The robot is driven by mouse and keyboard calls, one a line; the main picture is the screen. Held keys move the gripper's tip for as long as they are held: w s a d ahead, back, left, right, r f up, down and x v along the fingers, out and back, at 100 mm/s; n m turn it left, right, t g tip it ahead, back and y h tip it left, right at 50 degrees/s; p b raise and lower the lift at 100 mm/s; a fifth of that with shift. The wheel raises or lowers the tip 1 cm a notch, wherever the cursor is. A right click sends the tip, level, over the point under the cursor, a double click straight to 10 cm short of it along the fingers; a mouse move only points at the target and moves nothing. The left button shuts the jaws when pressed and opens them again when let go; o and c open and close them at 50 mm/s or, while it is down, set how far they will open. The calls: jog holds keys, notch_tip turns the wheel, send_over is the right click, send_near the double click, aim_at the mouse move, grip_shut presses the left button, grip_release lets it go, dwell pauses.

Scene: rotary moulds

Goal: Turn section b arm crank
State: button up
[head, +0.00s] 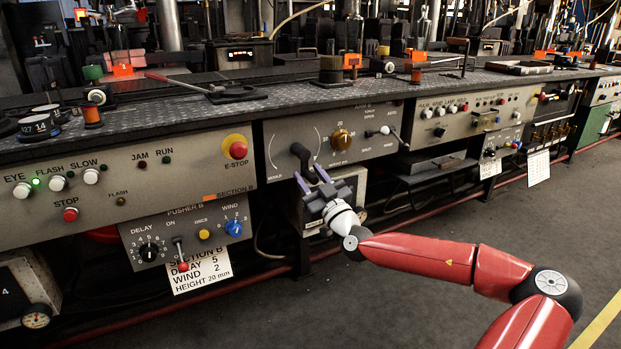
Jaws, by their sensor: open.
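The section B arm crank (300,151) is a black lever on the grey panel (376,163), beside a curved printed scale, in the head view. It hangs from its upper pivot down and slightly right. My gripper (307,171) has two purple fingers spread apart, one on each side of the crank's lower end as seen here. I cannot tell whether either finger touches it. The gripper's dark body hides what lies just below the crank.
A brass knob (341,139) and a small lever (385,130) share the panel to the right. A red E-stop button (238,150) is at the left. The pusher B box (190,236) hangs lower left. Open dark floor (400,310) lies in front.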

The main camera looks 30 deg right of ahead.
grip_shut()
jog(key=shift+p, duration=0.35)
